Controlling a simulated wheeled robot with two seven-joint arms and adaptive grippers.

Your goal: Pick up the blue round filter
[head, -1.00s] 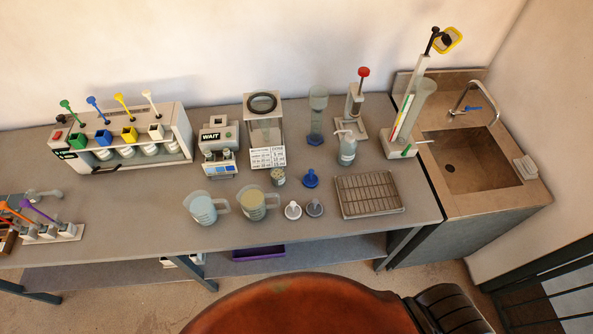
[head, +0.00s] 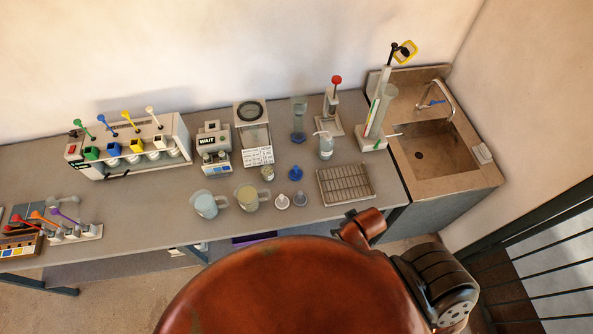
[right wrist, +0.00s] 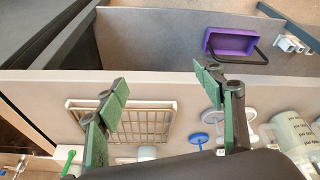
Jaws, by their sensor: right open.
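The blue round filter (head: 295,173) lies on the grey bench in the head view, left of the wire rack. It also shows in the right wrist view as a blue disc (right wrist: 198,138), near the right finger and apart from it. My right gripper (right wrist: 162,85) is open and empty, its two green-padded fingers spread in front of the bench edge and rack. The head view shows part of my right arm at the front of the bench, but not the gripper's fingers. My left gripper is in neither view.
A white filter (head: 282,201) and a grey filter (head: 300,198) lie just in front of the blue one. Two beakers (head: 205,204) stand to the left. The wire rack (head: 345,184) is to the right. A purple bin (right wrist: 232,44) sits below bench height.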

